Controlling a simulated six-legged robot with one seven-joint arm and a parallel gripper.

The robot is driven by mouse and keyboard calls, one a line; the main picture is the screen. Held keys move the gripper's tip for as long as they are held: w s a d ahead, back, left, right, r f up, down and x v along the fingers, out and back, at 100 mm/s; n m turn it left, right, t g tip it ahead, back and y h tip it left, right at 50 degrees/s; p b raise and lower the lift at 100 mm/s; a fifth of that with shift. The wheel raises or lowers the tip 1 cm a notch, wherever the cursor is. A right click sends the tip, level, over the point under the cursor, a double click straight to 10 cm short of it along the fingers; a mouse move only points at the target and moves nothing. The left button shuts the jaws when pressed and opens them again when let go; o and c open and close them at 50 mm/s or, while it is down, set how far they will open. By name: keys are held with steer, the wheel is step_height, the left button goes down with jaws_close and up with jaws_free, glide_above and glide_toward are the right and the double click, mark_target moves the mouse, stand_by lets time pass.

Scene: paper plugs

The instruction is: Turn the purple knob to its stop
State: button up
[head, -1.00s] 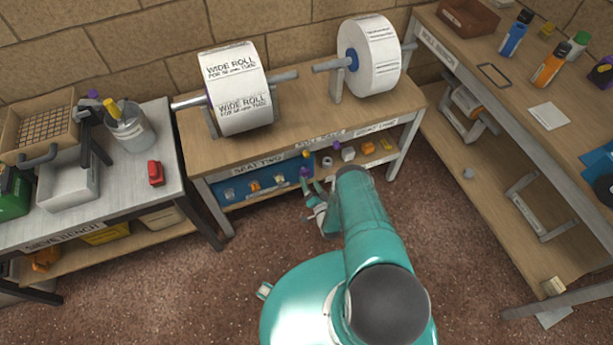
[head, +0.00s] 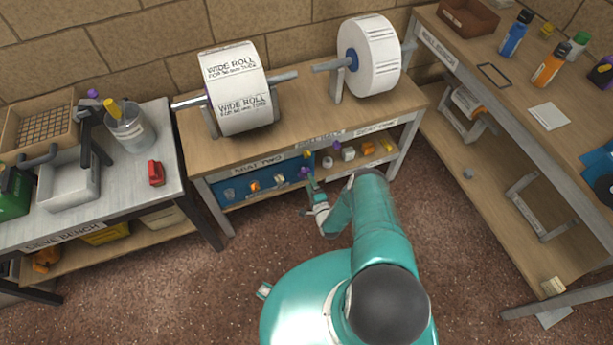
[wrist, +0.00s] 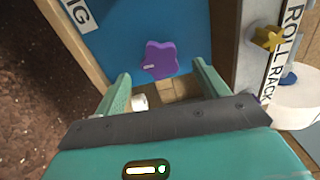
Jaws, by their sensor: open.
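The purple knob (wrist: 158,60) is a lobed, star-like knob with a short white mark on its left side. It sits on a blue panel (wrist: 112,38) in the wrist view. My gripper (wrist: 160,72) is open, with one teal finger to each side of the knob in that view. I see no finger touching it. In the head view my gripper (head: 311,182) is at the right end of the blue panel, under the middle bench top. The knob (head: 305,173) is small and partly hidden there.
A yellow star knob (wrist: 266,38) is beside a ROLL RACK label at right in the wrist view. A white cylinder (wrist: 139,102) shows between my fingers. The bench (head: 290,125) carries a wide paper roll (head: 236,90). The floor in front is clear.

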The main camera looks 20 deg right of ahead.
mark_target(304, 171)
steer(key=w, duration=0.3)
steer(key=shift+w, duration=0.4)
stand_by(0.3)
steer(key=c, duration=1)
steer(key=shift+o, duration=0.2)
steer(key=o, duration=1)
steer(key=shift+c, duration=0.2)
